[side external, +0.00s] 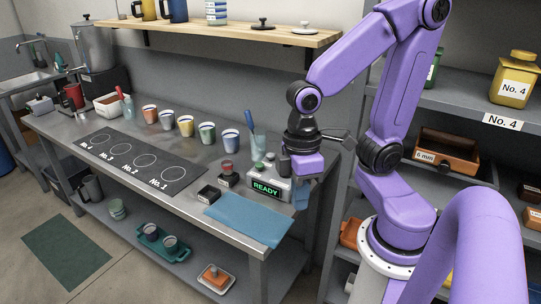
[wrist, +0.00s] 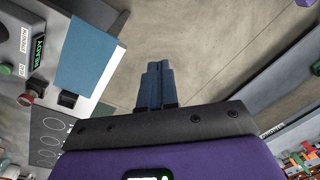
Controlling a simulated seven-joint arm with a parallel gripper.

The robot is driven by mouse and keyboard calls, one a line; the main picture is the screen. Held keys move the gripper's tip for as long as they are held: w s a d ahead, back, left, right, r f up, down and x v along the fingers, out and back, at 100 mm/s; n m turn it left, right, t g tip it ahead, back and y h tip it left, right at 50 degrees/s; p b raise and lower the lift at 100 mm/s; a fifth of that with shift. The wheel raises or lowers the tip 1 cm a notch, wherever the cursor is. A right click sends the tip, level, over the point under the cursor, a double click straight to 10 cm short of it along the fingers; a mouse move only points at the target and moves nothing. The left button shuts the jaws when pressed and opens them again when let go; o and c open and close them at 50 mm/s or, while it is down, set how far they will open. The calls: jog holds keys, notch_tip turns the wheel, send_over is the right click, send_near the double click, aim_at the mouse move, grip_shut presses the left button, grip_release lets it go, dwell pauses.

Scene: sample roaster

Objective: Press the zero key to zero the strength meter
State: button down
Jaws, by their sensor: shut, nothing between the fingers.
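The strength meter (side external: 265,188) is a grey box near the right end of the steel bench. Its green display reads READY, and the display also shows in the wrist view (wrist: 38,50). A green key (wrist: 6,68) sits on the meter at the left edge of the wrist view, near a small label that is hard to read. My gripper (wrist: 155,68) is shut and empty, its fingers over floor beyond the bench edge in the wrist view. In the side view my purple hand (side external: 308,164) is right beside the meter and partly hides it.
A blue cloth (side external: 250,217) lies in front of the meter. A red knob (side external: 227,167) and a small black box (side external: 209,194) are left of it. Shelves with jars rise at right.

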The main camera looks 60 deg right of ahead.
jog(key=w+d+f+m+t+y, duration=0.1)
jog(key=w+d+m+y, duration=0.2)
jog(key=w+m, duration=0.75)
jog(key=w+d+f+m+t+y, duration=0.1)
jog(key=w+d+m+t+y, duration=0.15)
jog(key=w+m, duration=0.85)
jog(key=m+t+h, duration=0.5)
jog(key=m+t, duration=0.1)
jog(key=m, duration=0.7)
send_over(273, 155)
jog(key=shift+f+n+y, duration=0.25)
jog(key=shift+f, duration=1.3)
jog(key=shift+a, duration=0.1)
jog(key=shift+f, duration=4.4)
jog(key=shift+f, duration=0.1)
